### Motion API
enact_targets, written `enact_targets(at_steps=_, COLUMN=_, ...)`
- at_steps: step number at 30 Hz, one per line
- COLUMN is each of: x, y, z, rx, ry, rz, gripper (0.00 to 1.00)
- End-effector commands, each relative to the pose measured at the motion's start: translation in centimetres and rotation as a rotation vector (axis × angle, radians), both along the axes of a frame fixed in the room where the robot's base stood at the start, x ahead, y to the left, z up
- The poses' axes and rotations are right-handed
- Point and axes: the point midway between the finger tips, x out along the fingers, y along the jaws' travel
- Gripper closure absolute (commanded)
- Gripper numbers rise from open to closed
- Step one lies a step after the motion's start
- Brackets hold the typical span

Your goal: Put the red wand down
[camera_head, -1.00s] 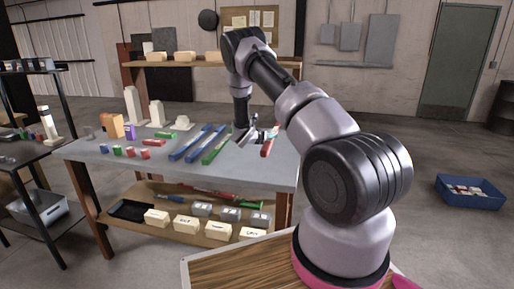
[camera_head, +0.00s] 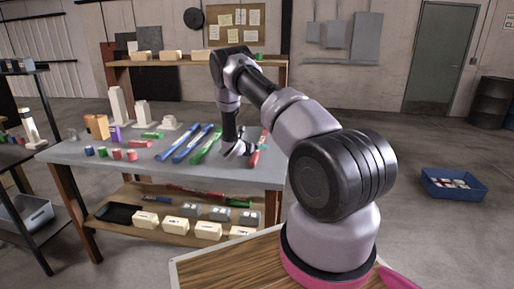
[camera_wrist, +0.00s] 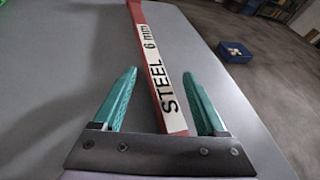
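The red wand (camera_head: 254,158) lies on the grey tabletop near the table's right end in the head view. In the wrist view the wand (camera_wrist: 145,40) shows a white label reading "STEEL 6 mm" and runs away from me between the fingers. My gripper (camera_head: 239,149) is low over the tabletop at the wand. In the wrist view my gripper (camera_wrist: 160,74) has two teal fingers spread apart, one on each side of the wand, with gaps on both sides.
Green (camera_head: 207,146) and blue (camera_head: 172,149) wands lie left of my gripper. Small coloured cylinders, an orange block (camera_head: 97,127) and white stands are farther left. A lower shelf (camera_head: 165,231) holds boxes. A blue bin (camera_head: 452,185) stands on the floor at right.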

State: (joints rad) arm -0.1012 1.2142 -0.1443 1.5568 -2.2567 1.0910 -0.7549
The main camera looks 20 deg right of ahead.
Motion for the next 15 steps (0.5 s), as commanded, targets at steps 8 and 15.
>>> enact_targets(at_steps=8, x=-0.5, y=0.9, z=0.4, rx=0.0, ry=-0.001, rz=0.002, gripper=0.26)
enact_targets(at_steps=15, x=-3.0, y=4.6, z=2.1, rx=0.0, ry=0.0, rz=0.003, gripper=0.26)
